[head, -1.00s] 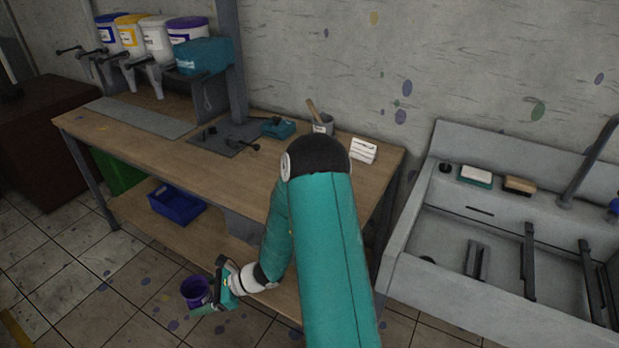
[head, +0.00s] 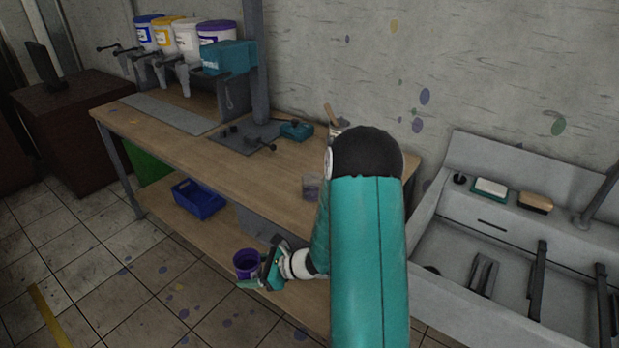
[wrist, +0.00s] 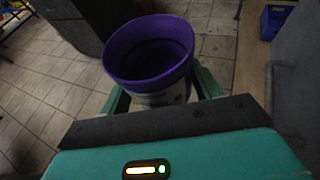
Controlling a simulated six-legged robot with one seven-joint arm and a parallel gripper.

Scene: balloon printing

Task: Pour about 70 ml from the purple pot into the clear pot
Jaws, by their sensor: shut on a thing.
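The purple pot (head: 247,263) is in my gripper (head: 266,272), beside the front of the bench and below its top. In the wrist view the purple pot (wrist: 150,52) looks roughly upright, its mouth open, with the fingers of my gripper (wrist: 160,95) shut on both sides of it. Its inside is dark purple and I cannot tell how much it holds. The clear pot (head: 312,187) stands on the bench top near its front edge, just left of my arm, which partly covers it. Its contents are too small to tell.
The wooden bench (head: 185,148) has free room in the middle. A blue bin (head: 198,199) is on its lower shelf. A dark clamp plate (head: 248,137) and a pot with a stick (head: 337,127) stand at the back. A sink (head: 458,235) is at the right.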

